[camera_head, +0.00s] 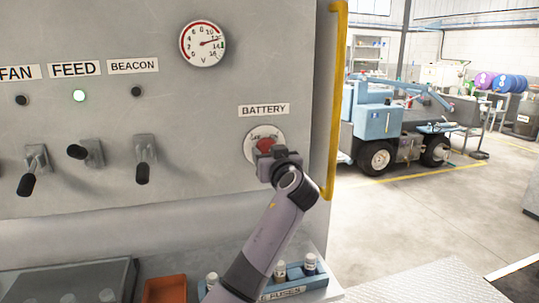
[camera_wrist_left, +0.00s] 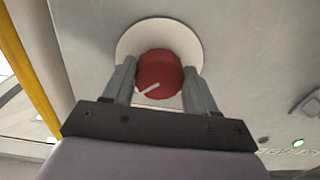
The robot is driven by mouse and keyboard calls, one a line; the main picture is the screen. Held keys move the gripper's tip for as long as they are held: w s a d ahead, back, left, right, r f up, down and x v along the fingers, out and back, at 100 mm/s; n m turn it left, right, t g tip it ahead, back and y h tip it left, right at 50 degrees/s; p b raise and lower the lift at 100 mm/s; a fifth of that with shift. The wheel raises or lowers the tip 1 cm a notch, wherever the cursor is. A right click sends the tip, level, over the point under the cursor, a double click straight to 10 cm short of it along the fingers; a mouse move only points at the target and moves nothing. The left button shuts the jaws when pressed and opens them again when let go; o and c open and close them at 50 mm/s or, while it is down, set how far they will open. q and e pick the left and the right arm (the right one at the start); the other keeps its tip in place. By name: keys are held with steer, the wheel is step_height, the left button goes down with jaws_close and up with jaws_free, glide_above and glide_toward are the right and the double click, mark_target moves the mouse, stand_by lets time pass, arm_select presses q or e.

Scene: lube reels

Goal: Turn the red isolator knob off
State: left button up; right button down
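The red isolator knob (camera_head: 265,146) sits on a round pale plate under the BATTERY label (camera_head: 263,110) on the grey panel. In the left wrist view the knob (camera_wrist_left: 159,74) is between my two fingers, with its white pointer line slanting to the lower left. My left gripper (camera_head: 268,155) is at the knob and hides its lower part in the head view. Its fingers (camera_wrist_left: 160,82) stand apart on either side of the knob; I cannot tell whether they touch it. My right gripper is not in view.
A gauge (camera_head: 203,44) is above. A yellow rail (camera_head: 337,100) runs close right of the knob. An orange bin (camera_head: 165,289) and a blue bottle tray (camera_head: 300,283) are below.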

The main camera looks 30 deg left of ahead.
arm_select(q)
steer(key=shift+w+d+r+n+b, duration=0.1)
steer(key=shift+w+n+b, duration=0.05)
steer(key=shift+n+b, duration=4.25)
steer(key=shift+w+d+r+n+b, duration=0.1)
steer(key=shift+n+b, duration=4.15)
steer(key=shift+n, duration=0.45)
steer(key=o, duration=1.1)
steer(key=shift+c, duration=0.2)
steer(key=shift+s, duration=0.15)
